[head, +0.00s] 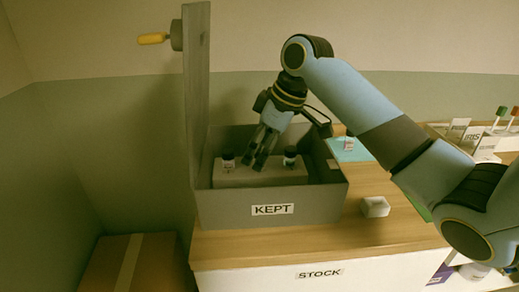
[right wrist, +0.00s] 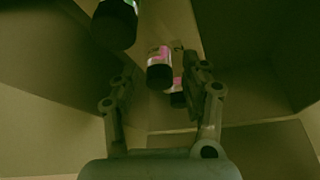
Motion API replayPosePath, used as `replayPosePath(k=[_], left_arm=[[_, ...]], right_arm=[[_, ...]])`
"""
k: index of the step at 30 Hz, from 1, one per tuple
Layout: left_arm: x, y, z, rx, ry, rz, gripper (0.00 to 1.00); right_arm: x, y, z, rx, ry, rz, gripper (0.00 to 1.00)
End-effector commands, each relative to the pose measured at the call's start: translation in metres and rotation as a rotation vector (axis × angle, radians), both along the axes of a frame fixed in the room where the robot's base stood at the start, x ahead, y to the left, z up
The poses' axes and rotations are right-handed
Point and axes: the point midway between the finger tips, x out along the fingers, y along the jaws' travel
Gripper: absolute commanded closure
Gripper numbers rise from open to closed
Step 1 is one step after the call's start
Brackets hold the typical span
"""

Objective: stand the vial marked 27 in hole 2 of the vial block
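The vial block (head: 262,176) is a pale block inside the grey box marked KEPT (head: 215,208). Dark-capped vials stand in it: a left one (head: 228,163) and a right one (head: 290,160). My right gripper (head: 257,160) points down between them, over the block. In the right wrist view its fingers (right wrist: 160,85) are apart. A vial with a pink label (right wrist: 159,68) shows between them, with a gap on each side. Another pink-labelled vial (right wrist: 177,93) is partly hidden behind it. A dark-capped vial (right wrist: 115,22) is at the top left. I cannot read 27 on any vial.
The box stands on the wooden STOCK counter (head: 300,241), beside a tall grey panel (head: 197,80) with a yellow handle (head: 152,38). A small white block (head: 375,207) lies right of the box. A teal mat (head: 350,151) is behind it. A carton (head: 105,265) is at lower left.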

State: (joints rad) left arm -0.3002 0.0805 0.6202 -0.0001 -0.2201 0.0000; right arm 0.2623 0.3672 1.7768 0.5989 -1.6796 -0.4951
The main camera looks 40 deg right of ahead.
Motion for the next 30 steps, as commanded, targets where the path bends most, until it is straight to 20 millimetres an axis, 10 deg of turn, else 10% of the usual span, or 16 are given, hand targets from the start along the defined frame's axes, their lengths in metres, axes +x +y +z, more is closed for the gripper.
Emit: replayPosePath(k=[11, 30], left_arm=[[0.0, 0.0, 0.0, 0.0, 0.0, 0.0, 0.65], [0.0, 0.0, -0.001, -0.001, -0.001, 0.0, 0.65]], right_arm=[[-0.002, -0.003, 0.011, -0.002, -0.002, 0.001, 0.53], [-0.036, -0.027, 0.112, -0.001, -0.001, 0.0, 0.53]])
